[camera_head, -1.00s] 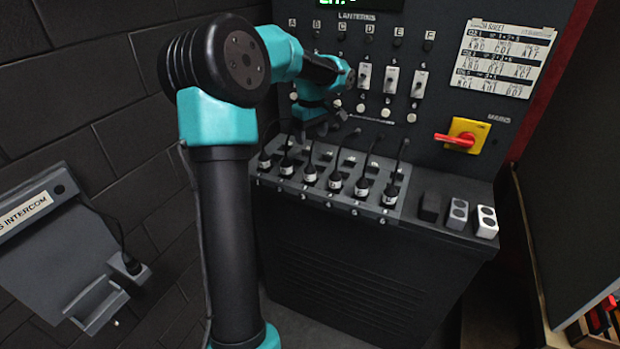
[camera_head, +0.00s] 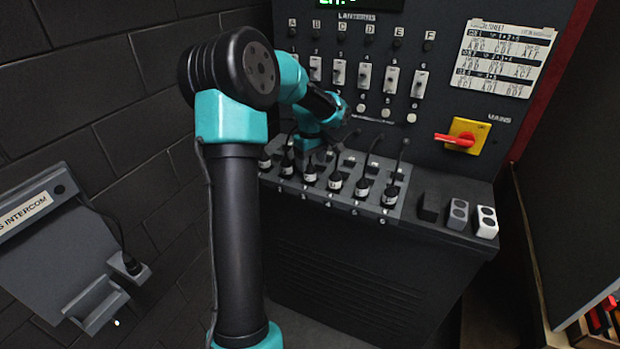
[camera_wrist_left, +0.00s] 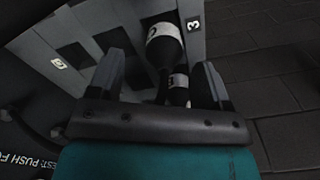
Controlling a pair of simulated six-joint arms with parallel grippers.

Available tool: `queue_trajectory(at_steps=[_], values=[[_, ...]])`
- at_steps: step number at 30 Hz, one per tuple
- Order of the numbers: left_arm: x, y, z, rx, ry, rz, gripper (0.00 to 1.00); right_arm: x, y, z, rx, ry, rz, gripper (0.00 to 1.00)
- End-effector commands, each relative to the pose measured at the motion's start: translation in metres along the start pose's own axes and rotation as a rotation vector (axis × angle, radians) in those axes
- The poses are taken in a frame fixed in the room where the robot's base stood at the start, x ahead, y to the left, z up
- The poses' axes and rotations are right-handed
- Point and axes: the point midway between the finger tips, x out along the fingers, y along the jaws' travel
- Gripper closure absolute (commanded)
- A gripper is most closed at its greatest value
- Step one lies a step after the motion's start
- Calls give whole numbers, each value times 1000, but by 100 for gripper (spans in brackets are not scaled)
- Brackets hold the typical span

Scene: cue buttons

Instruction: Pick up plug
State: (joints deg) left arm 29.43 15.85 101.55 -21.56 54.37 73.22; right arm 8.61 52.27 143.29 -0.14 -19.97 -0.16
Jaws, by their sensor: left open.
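Several black plugs with white bands stand in a row on the grey sloping strip (camera_head: 230,175) of the console. One plug (camera_wrist_left: 165,45) shows in the left wrist view between my left gripper's fingers, close to a label reading 3. My left gripper (camera_wrist_left: 160,78) is open, with a finger on each side of that plug and visible gaps. A second white-banded part (camera_wrist_left: 179,84) shows just below it, nearer the palm. In the head view my left gripper (camera_head: 306,152) is low over the left half of the row, its fingertips hard to make out. My right gripper is not in view.
The upright panel behind the row carries lantern switches (camera_head: 364,75), a cue sheet (camera_head: 503,58) and a red-and-yellow mains switch (camera_head: 462,136). Small blocks (camera_head: 458,214) sit right of the row. A grey intercom box (camera_head: 60,245) is on the left wall.

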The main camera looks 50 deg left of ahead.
Motion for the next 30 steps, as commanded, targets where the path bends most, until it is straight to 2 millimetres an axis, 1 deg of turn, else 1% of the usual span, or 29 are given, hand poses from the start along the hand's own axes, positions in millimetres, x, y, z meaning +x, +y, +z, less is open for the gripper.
queue_trajectory(at_steps=[7, 12, 15, 28, 30], values=[[28, -5, 3, 0, -3, -4, 28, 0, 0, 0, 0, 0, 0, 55], [48, -5, 2, 0, -1, -3, 28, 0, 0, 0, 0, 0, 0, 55], [51, -5, 3, 0, -1, -2, 28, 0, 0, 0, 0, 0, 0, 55], [50, -5, 3, 0, -1, -1, 28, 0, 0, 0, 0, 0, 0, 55], [50, -5, 3, 0, 0, -1, 34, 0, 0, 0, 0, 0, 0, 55]])
